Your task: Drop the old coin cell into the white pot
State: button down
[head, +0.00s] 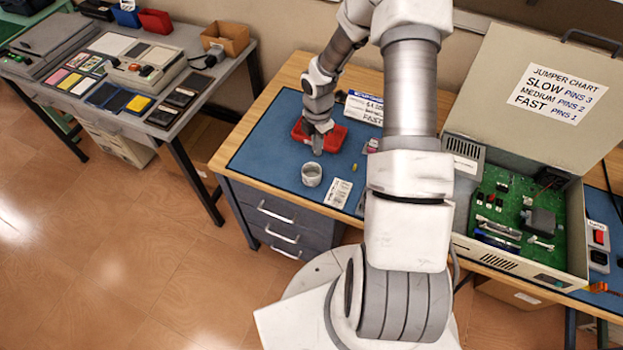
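The white pot (312,175) is a small round open cup on the blue mat (276,142), near the mat's front edge. My gripper (318,151) points down at the front side of the red tray (335,138), just behind the pot and apart from it in the picture. The fingers are small and dark here, and I cannot tell whether they are open or shut. I cannot make out the coin cell; it may be hidden by the gripper or too small to see.
A printed card (335,191) lies right of the pot, with a small yellowish item (354,167) nearby. A paper sign (364,107) stands behind. An open case with a green circuit board (517,221) is at the right. My arm hides part of the bench.

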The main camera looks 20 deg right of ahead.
jog(key=shift+f, duration=0.7)
jog(key=c, duration=1)
grip_release()
jog(key=shift+r, duration=0.1)
notch_tip(320, 180, up, 17)
jog(key=shift+r+b, duration=0.2)
jog(key=shift+b, duration=0.2)
